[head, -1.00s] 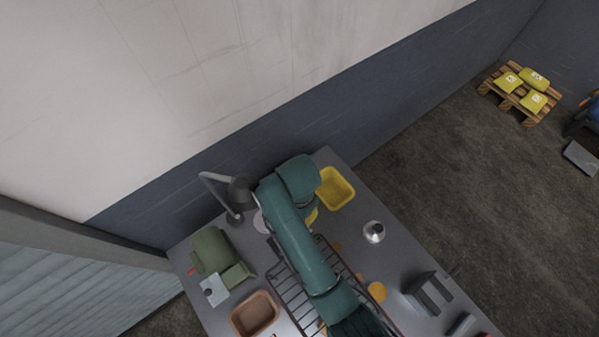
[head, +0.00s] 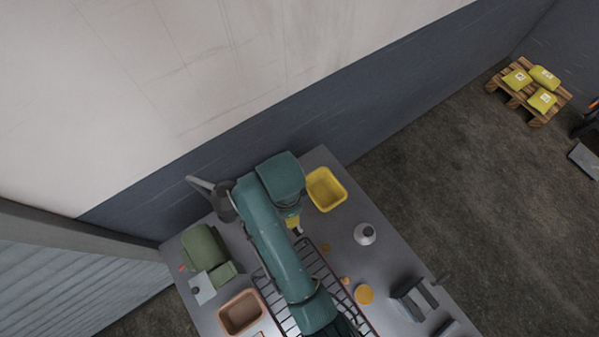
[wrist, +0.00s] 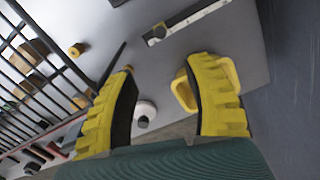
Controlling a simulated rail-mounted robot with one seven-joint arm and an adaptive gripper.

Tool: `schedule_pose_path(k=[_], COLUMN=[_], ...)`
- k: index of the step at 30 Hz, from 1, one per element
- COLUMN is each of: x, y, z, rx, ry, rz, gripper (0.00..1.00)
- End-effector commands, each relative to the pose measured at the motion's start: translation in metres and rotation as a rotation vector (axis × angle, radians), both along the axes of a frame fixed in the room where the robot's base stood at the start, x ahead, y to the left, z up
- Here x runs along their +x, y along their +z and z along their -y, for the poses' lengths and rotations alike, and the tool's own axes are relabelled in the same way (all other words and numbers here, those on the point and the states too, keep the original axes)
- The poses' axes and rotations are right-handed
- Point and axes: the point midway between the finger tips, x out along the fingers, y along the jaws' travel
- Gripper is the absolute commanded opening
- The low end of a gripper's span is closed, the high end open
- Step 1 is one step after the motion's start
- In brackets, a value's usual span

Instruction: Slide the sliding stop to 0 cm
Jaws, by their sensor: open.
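In the wrist view a rail with a pale marked scale (wrist: 203,17) lies on the grey table at the top. A small dark block (wrist: 158,32) near the rail's left end looks like the sliding stop; its reading is too small to make out. My gripper (wrist: 160,66) has two yellow ribbed fingers spread wide, with nothing between them. The rail lies beyond the fingertips, apart from them. In the head view my green arm hides most of the gripper, and only a bit of yellow (head: 293,222) shows beside the arm. I cannot make out the stop there.
A wire rack (head: 322,246) lies under my arm. A yellow tray (head: 326,189) stands at the back right, near a white round-topped item (head: 365,234). A tan tray (head: 241,313), a green machine (head: 203,248) and a lamp (head: 226,206) are left. A wall rises behind the table.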

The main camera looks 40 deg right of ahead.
Motion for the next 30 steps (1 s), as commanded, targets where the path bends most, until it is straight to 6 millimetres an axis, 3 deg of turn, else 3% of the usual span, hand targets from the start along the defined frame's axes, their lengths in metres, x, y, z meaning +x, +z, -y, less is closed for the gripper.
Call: schedule_pose_path(k=[21, 30], x=[-0.001, 0.000], y=[-0.149, -0.162], z=[0.001, 0.001], rx=[0.000, 0.000], ry=[0.000, 0.000], rz=[-0.003, 0.000], gripper=[0.51, 0.51])
